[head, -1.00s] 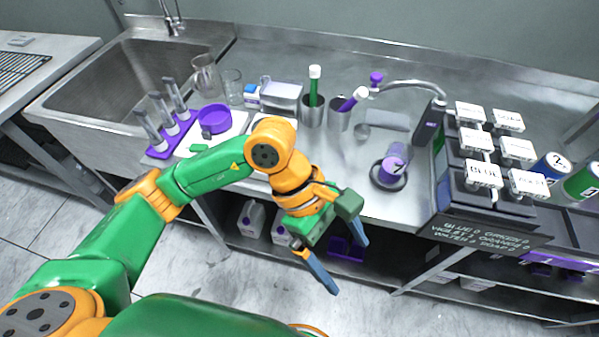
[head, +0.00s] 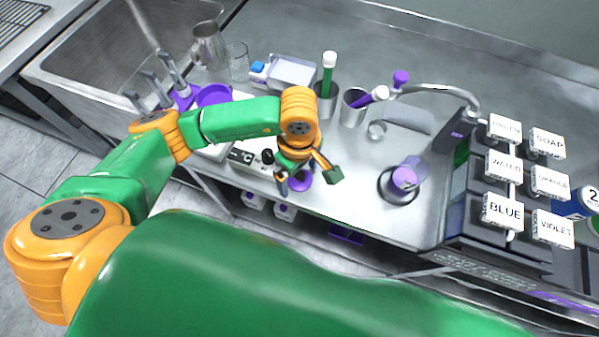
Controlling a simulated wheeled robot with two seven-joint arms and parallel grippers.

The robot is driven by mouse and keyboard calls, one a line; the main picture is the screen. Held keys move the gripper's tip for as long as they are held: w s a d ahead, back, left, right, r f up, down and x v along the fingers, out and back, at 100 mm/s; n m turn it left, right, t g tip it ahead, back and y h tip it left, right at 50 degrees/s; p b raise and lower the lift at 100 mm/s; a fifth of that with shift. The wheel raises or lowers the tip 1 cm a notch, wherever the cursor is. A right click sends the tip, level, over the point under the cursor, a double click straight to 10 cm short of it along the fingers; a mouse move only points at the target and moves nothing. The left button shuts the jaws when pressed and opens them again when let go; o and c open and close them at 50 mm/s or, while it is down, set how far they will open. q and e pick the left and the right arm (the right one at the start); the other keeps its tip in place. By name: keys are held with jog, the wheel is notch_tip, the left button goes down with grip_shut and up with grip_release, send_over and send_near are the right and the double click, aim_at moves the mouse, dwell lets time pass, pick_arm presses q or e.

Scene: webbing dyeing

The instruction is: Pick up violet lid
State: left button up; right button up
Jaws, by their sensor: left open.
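A round violet lid (head: 301,182) lies on the steel counter near its front edge, in the head view. My left gripper (head: 307,179) is over it, fingers pointing down and spread to either side of it. The gripper is open and empty. The wrist and fingers hide part of the lid, and I cannot tell whether the fingers touch it. My right gripper is not in view.
A violet cup (head: 404,178) stands in a dark ring to the right. A scale (head: 243,155) is just left of the gripper. Labelled dispensers (head: 503,212) are at the right.

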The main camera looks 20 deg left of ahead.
pick_arm(q)
jog(key=shift+w+f, duration=0.25)
jog(key=shift+w, duration=0.05)
jog(key=shift+s+r, duration=0.1)
jog(key=shift+s, duration=0.1)
jog(key=c, duration=1.3)
jog(key=shift+c, duration=0.3)
jog(key=shift+w, duration=0.1)
